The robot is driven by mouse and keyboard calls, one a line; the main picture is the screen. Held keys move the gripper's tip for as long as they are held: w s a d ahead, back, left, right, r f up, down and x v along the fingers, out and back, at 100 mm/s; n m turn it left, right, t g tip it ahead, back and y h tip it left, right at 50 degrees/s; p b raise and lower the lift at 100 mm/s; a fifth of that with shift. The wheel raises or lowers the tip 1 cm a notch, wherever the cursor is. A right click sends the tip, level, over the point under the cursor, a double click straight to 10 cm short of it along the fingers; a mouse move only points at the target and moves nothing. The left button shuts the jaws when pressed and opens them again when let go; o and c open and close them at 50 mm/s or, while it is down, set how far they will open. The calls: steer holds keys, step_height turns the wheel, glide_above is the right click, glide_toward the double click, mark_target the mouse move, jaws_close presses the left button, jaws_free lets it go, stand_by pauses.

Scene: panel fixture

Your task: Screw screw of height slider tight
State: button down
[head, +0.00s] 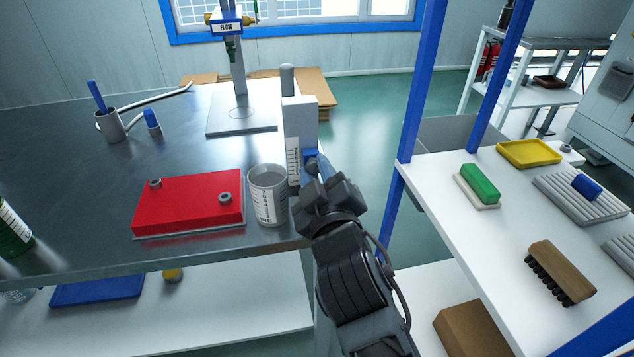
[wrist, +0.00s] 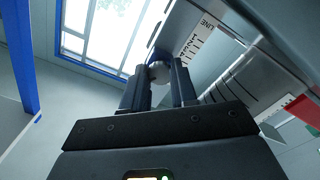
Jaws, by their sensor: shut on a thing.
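A grey upright post (head: 299,120) with a printed scale stands at the table's right edge. The height slider (head: 310,154), a small blue piece, sits against the post's side; it also shows in the wrist view (wrist: 155,55). My gripper (head: 322,170) is beside the post, on its right.
A white labelled cup (head: 268,197) stands close left of the post. A red block (head: 188,203) with two knobs lies farther left. A blue shelf upright (head: 412,90) and a white shelf (head: 500,235) with brushes and trays stand right of my arm.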

steer(key=m+b, duration=0.2)
steer(key=m, duration=0.2)
steer(key=shift+f+m+b, duration=0.15)
steer(key=shift+m+b, duration=1.5)
steer(key=shift+m, duration=1.25)
steer(key=shift+r, duration=0.2)
steer(key=c, duration=0.9)
jaws_free()
steer(key=shift+v, duration=3.9)
